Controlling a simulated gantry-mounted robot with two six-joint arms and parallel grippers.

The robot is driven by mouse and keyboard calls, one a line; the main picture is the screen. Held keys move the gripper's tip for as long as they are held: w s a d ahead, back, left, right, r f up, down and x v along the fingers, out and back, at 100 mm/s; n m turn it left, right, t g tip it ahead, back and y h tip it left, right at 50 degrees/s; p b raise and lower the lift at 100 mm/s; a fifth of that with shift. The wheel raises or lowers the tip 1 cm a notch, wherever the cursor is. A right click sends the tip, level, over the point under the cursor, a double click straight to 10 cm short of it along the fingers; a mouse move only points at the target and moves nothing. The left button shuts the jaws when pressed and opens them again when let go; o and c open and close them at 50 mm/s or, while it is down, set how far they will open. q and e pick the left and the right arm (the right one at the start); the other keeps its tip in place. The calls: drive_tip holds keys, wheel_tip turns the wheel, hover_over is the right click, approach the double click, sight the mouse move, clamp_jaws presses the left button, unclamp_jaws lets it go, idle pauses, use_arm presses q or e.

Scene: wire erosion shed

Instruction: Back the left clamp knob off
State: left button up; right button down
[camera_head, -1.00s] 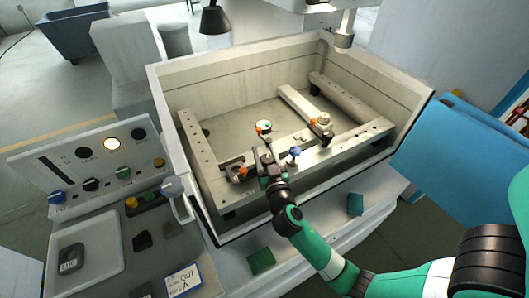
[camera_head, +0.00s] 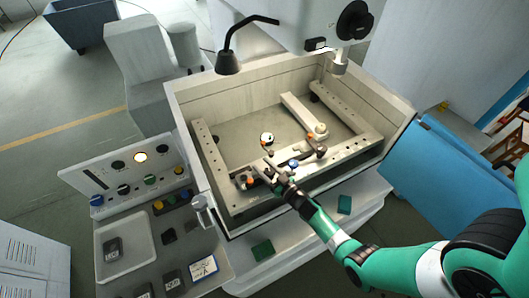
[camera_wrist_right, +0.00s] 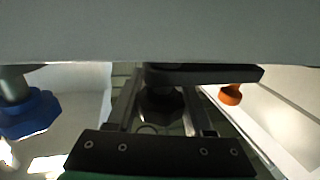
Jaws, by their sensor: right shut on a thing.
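My right gripper (camera_head: 266,170) is down at the left part of the front rail (camera_head: 335,165) in the tank. In the right wrist view its two fingers (camera_wrist_right: 160,118) are shut on a dark knob (camera_wrist_right: 162,100) under a dark clamp bar (camera_wrist_right: 205,74). An orange-tipped part (camera_wrist_right: 231,95) sits right of the fingers and a blue knob (camera_wrist_right: 30,115) to the left, both apart from them. The blue knob also shows in the head view (camera_head: 293,163), right of the gripper. The gripper hides most of the left clamp there. My left gripper is out of view.
The tank wall (camera_head: 188,130) surrounds the work area. A second clamp (camera_head: 315,148) stands to the right. The control panel (camera_head: 130,172) is at left.

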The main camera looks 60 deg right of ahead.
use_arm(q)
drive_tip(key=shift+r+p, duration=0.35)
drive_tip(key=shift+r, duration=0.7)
use_arm(e)
drive_tip(key=shift+w+a+r+n+t+y, duration=0.2)
drive_tip(key=shift+n+y, duration=0.35)
drive_tip(key=shift+y, duration=0.4)
drive_tip(key=shift+s+a+f+n+t+y, duration=0.15)
drive_tip(key=shift+n+t+y, duration=0.2)
drive_tip(key=shift+n+y, duration=0.4)
drive_tip(key=shift+w+a+r+n+t+y, duration=0.1)
drive_tip(key=shift+r+n+t+y, duration=0.25)
drive_tip(key=shift+y, duration=0.75)
drive_tip(key=shift+f, duration=0.1)
drive_tip(key=c, duration=0.7)
unclamp_jaws()
drive_tip(key=o, duration=0.4)
drive_tip(key=shift+f, duration=0.15)
